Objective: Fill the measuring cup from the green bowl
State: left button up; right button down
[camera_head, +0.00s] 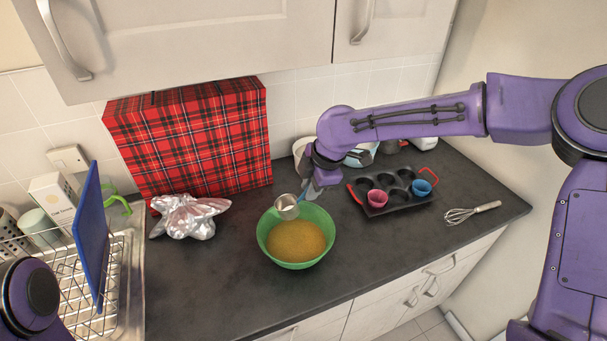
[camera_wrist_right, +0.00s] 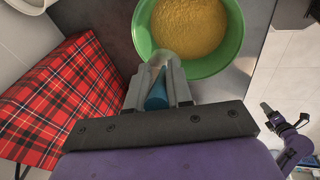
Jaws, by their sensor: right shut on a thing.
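The green bowl (camera_head: 266,245) stands on the dark counter with yellow grain-like contents (camera_head: 296,241). It also shows in the right wrist view (camera_wrist_right: 146,45). My right gripper (camera_head: 307,193) is shut on the measuring cup's blue handle (camera_wrist_right: 157,95). The small metallic measuring cup (camera_head: 287,206) is over the bowl's back rim, above the contents' far edge. I cannot tell whether anything is in the cup. My left gripper (camera_wrist_right: 268,112) shows small in the right wrist view, away from the counter; its jaws are unclear.
Crumpled foil (camera_head: 188,215) lies left of the bowl. A dark muffin tin (camera_head: 395,204) with pink and blue cups and a whisk (camera_head: 470,212) are on the right. A dish rack (camera_head: 85,300) stands at left. The front counter is clear.

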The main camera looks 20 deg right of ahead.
jog(key=shift+s+f, duration=0.2)
jog(key=shift+s, duration=0.15)
pick_arm(q)
jog(key=s+f+b, duration=0.1)
jog(key=f+b, duration=0.1)
jog(key=s+f+b, duration=0.1)
jog(key=f+b, duration=0.1)
jog(key=shift+s, duration=0.35)
pick_arm(e)
notch_tip(320, 180, down, 12)
jog(key=s, duration=0.1)
jog(key=shift+s+r, duration=0.25)
jog(key=shift+s, duration=0.1)
pick_arm(q)
jog(key=shift+w, duration=0.1)
pick_arm(e)
jog(key=shift+w+f, duration=0.1)
